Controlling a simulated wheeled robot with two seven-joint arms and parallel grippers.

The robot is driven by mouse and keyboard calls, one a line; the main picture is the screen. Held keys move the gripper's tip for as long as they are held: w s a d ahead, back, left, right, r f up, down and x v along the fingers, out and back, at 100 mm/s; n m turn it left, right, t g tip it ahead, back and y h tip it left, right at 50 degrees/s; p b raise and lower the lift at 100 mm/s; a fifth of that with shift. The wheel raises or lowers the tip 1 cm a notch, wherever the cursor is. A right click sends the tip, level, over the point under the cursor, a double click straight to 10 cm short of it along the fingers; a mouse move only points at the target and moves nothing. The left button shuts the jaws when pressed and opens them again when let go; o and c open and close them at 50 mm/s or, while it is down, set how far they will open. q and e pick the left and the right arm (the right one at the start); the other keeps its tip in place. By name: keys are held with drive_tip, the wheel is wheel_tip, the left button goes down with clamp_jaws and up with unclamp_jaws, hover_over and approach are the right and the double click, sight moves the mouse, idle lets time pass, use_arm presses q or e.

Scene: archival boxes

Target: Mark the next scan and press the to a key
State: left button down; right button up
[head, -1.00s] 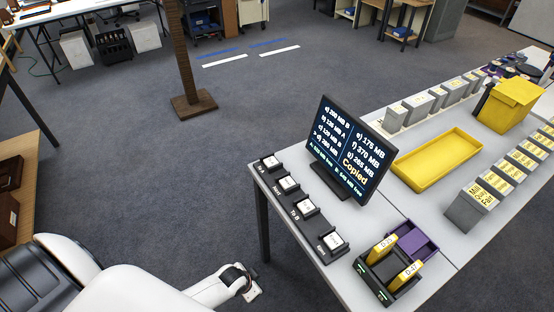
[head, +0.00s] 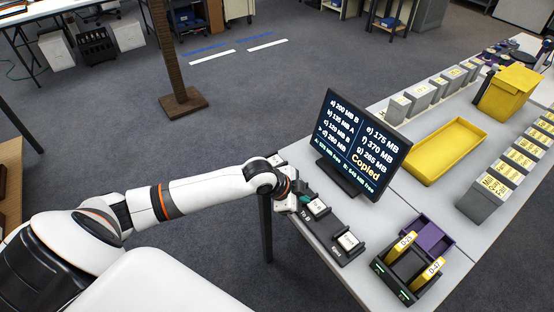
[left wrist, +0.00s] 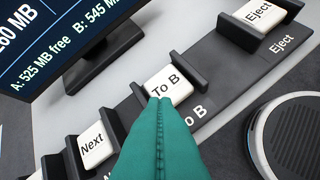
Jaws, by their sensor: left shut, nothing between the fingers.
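My left gripper (head: 306,198) reaches over the row of keys at the table's left edge. Its teal fingers are shut and empty. In the left wrist view the fingertips (left wrist: 160,100) lie over the lower edge of the white "To B" key (left wrist: 166,81); I cannot tell whether they touch it. The "To B" key also shows in the head view (head: 317,206). The "Next" key (left wrist: 95,148) is left of the fingers; the "To A" key is hidden by my arm in the head view. The monitor (head: 361,143) reads "Copied", with a mark beside line d. My right gripper is out of view.
The "Eject" key (head: 347,241) is at the near end of the row. A dark dock (head: 398,284) holds two yellow cartridges, beside a purple tray (head: 431,238). A yellow tray (head: 446,151), a yellow bin (head: 509,92) and rows of grey boxes (head: 484,196) stand farther right.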

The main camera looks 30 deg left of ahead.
use_arm(q)
drive_tip(key=w+a+r+t, duration=0.1)
drive_tip(key=w+a+r, duration=0.3)
drive_tip(key=a, duration=0.4)
drive_tip(key=w+a+r+t+y, duration=0.1)
drive_tip(key=w+a+r, duration=0.3)
drive_tip(key=a, duration=0.4)
drive_tip(key=shift+w+a+r+y, duration=0.2)
drive_tip(key=shift+w+y, duration=0.1)
drive_tip(key=shift+w, duration=0.55)
drive_tip(key=shift+f, duration=0.15)
drive_tip(key=b, duration=0.7)
hover_over(272, 162)
wheel_tip(272, 162, down, 6)
drive_tip(key=shift+f, duration=0.2)
wheel_tip(272, 162, down, 2)
drive_tip(key=shift+b, duration=0.45)
